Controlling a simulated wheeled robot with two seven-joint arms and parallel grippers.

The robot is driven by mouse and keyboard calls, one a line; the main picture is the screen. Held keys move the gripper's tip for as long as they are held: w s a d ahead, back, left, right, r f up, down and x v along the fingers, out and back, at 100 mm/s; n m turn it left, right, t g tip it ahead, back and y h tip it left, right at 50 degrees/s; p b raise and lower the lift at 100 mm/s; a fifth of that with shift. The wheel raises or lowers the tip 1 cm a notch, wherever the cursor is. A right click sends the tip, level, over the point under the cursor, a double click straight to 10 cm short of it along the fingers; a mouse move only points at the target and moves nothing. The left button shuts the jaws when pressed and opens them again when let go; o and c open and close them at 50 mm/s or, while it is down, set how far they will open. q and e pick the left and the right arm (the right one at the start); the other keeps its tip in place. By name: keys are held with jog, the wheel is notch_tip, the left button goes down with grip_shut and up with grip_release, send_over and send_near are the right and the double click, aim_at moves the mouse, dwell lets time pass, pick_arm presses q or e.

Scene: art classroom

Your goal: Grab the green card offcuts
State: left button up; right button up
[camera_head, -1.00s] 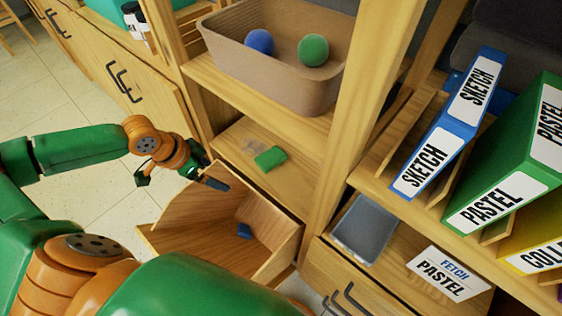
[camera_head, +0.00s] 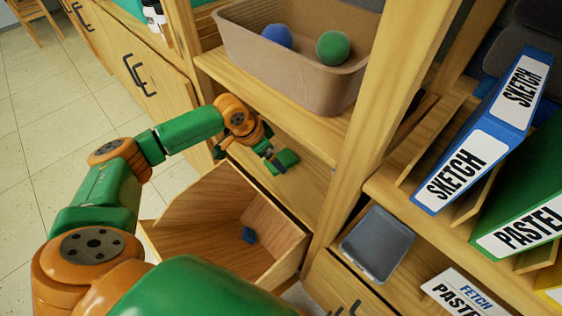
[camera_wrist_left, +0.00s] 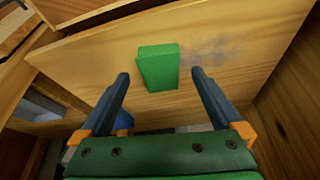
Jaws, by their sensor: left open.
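The green card offcuts (camera_head: 287,159) lie as a small green block on the wooden shelf under the brown bin. In the left wrist view the green card offcuts (camera_wrist_left: 158,67) are ahead of and between the fingertips, with a gap on each side. My left gripper (camera_head: 270,162) is at the shelf close beside them, and its fingers also show in the left wrist view (camera_wrist_left: 160,75). It is open and empty. My right gripper is not in view.
A brown bin (camera_head: 250,55) with a blue and a green ball stands on the shelf above. An open wooden drawer (camera_head: 200,235) below holds a small blue block (camera_head: 248,234). A grey tray (camera_head: 376,243) and upright folders (camera_head: 490,130) are to the right.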

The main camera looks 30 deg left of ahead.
pick_arm(q)
jog(key=x, duration=0.3)
jog(key=shift+f, duration=0.1)
jog(key=c, duration=1.4)
